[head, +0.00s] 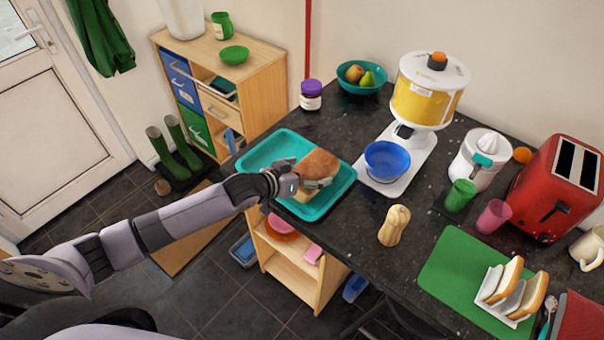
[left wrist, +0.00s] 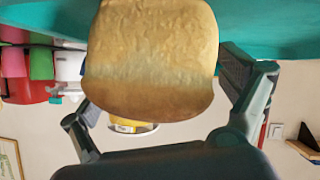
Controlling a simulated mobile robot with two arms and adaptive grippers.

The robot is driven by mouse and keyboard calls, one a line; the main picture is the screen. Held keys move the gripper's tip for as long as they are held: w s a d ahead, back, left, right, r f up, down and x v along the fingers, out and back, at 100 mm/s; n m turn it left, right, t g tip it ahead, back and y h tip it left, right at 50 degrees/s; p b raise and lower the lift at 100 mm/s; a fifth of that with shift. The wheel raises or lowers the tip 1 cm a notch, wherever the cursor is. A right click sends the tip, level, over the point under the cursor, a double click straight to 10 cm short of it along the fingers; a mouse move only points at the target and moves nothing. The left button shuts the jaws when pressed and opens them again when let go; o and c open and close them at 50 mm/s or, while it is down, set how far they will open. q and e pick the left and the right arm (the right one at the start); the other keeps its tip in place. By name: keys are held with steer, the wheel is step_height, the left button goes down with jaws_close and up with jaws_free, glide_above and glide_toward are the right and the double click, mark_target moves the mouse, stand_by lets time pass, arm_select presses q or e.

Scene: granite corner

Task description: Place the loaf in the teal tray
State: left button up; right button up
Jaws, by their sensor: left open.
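The loaf (head: 319,164), golden brown and rounded, is in the right part of the teal tray (head: 262,148) on the dark counter. It appears to rest on the tray's floor, though its underside is hidden. My left gripper (head: 309,183) is at the loaf's near side, with its open fingers on either side of it. In the left wrist view the loaf (left wrist: 150,60) fills the space between the fingers, and the teal tray (left wrist: 275,30) shows at the top. Whether the fingers touch the loaf is unclear. My right gripper is not in view.
A yellow-and-white dispenser (head: 425,100) with a blue bowl (head: 387,160) stands right of the tray. A purple-lidded jar (head: 311,95) and a fruit bowl (head: 361,80) are behind it.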

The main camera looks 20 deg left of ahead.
arm_select(q)
steer(key=b+v, duration=0.2)
steer(key=v, duration=1)
